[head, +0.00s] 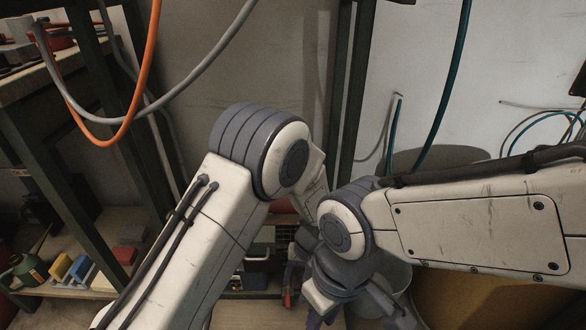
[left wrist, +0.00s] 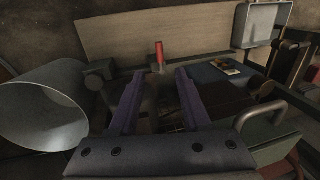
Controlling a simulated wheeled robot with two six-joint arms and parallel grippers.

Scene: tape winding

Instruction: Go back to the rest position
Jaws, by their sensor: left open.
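My left gripper (left wrist: 158,90) is open in the left wrist view, its two purple-grey fingers apart with nothing between their tips. A small red upright piece (left wrist: 159,52) shows beyond the gap, apart from the fingers as far as I can see. In the head view my left arm rises from the bottom left, bends at a grey-banded joint and goes down behind my right arm. The left gripper is largely covered there by dark wrist parts. My right arm comes in from the right; its dark wrist parts crowd the bottom middle, and its fingers cannot be made out.
A dark shelf frame (head: 95,120) stands at the left, with coloured boxes on its lower shelf (head: 70,292). An orange cable (head: 141,95) and grey hoses hang at upper left. A teal cable (head: 446,95) hangs by the wall. A grey cylindrical container (left wrist: 50,75) lies left of my gripper.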

